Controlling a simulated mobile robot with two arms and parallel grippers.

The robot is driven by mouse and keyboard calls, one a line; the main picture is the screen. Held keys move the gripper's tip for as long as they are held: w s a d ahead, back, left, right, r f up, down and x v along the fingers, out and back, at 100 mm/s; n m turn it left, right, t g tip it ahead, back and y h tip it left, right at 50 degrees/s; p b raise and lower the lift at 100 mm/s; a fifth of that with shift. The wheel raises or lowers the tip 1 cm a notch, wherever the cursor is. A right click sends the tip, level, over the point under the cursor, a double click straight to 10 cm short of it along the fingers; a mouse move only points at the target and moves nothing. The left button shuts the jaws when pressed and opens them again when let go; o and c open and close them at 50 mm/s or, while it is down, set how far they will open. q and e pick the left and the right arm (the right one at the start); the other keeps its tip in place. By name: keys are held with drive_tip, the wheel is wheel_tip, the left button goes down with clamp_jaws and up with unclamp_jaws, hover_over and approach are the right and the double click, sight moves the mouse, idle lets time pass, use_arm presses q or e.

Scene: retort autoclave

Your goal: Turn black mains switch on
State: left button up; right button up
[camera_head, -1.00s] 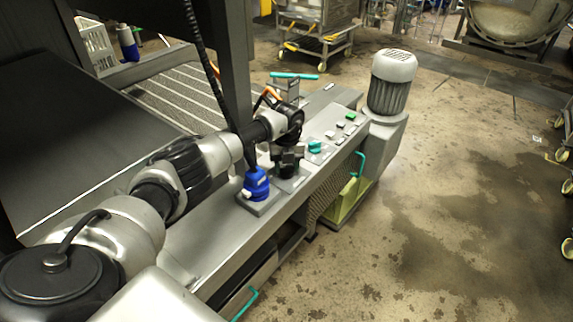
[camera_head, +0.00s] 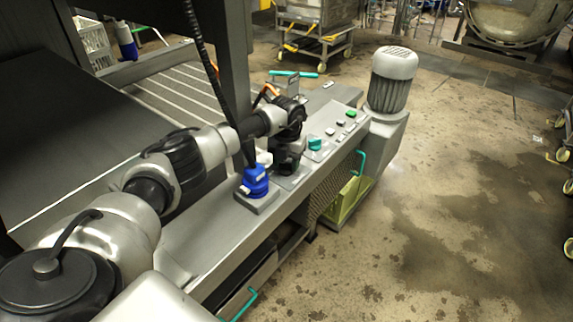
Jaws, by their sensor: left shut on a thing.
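My left gripper (camera_head: 287,165) reaches down over the machine's grey ledge, between the blue plug connector and the teal knob. It is shut at a small plate (camera_head: 293,181) on the ledge. The black mains switch is hidden, or cannot be told apart from the black gripper. My right gripper does not show.
A blue plug connector (camera_head: 255,182) with a black cable stands close left of my gripper. A teal knob (camera_head: 315,143), a green button (camera_head: 351,113) and small pale buttons sit to the right. A grey motor (camera_head: 391,80) stands at the ledge's far end. Open floor lies right.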

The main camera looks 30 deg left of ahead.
sight(288, 164)
use_arm(q)
drive_tip(key=m+b, duration=0.2)
drive_tip(key=m, duration=0.4)
drive_tip(key=shift+d, duration=0.15)
drive_tip(key=m+b, duration=0.1)
drive_tip(key=m, duration=0.5)
drive_tip(key=shift+d+b, duration=0.15)
drive_tip(key=shift+b, duration=0.15)
drive_tip(key=shift+m, duration=0.3)
drive_tip(key=o, duration=0.9)
drive_tip(key=shift+s, duration=0.1)
wheel_tip(288, 164, up, 11)
drive_tip(key=shift+f, duration=0.1)
